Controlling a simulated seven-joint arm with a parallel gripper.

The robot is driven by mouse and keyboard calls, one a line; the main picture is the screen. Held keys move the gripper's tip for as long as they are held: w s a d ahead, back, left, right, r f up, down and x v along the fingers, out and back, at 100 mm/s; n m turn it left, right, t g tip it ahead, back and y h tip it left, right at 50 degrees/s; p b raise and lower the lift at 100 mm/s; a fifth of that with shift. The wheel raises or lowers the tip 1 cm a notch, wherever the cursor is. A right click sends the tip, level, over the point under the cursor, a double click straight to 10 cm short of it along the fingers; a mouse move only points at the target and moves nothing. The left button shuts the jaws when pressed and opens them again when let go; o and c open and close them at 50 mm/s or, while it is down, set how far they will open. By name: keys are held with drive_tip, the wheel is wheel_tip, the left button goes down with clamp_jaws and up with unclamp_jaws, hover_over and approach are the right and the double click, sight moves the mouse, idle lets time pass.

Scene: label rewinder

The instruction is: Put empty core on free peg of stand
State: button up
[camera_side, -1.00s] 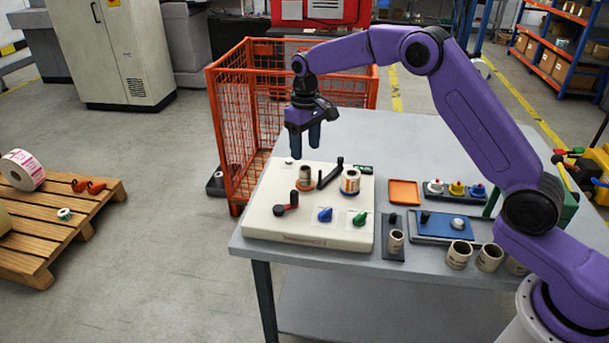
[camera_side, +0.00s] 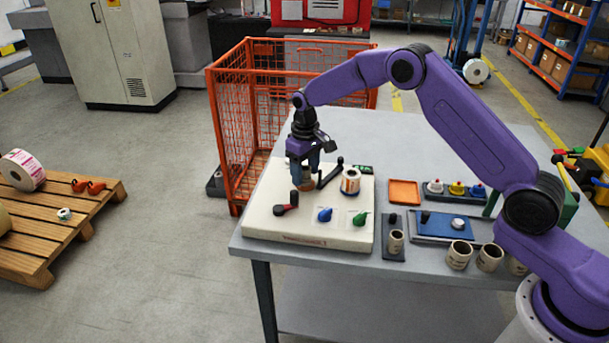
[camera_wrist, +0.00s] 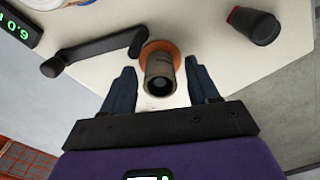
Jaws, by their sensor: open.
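The empty core (camera_wrist: 160,82) is a grey-brown tube upright on the orange disc (camera_wrist: 173,47) of the label rewinder (camera_side: 268,222). My gripper (camera_side: 306,172) is down over it with the jaws open. In the wrist view the fingers of my gripper (camera_wrist: 164,82) stand on either side of the core, with gaps showing. In the side view the fingers mostly hide the core (camera_side: 307,184). The stand (camera_side: 391,254) is a dark plate to the right of the rewinder. Its rear peg (camera_side: 393,219) is bare; a core (camera_side: 396,241) sits on the front one.
A black arm (camera_side: 331,172) and a label roll (camera_side: 350,181) are close right of the core. A red-tipped black knob (camera_side: 287,206) stands in front. Several loose cores (camera_side: 459,255), an orange tray (camera_side: 404,192) and a blue panel (camera_side: 446,224) occupy the table's right side.

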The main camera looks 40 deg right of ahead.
drive_tip(key=c, duration=0.7)
drive_tip(key=shift+r, duration=3.5)
drive_tip(key=shift+c, duration=0.2)
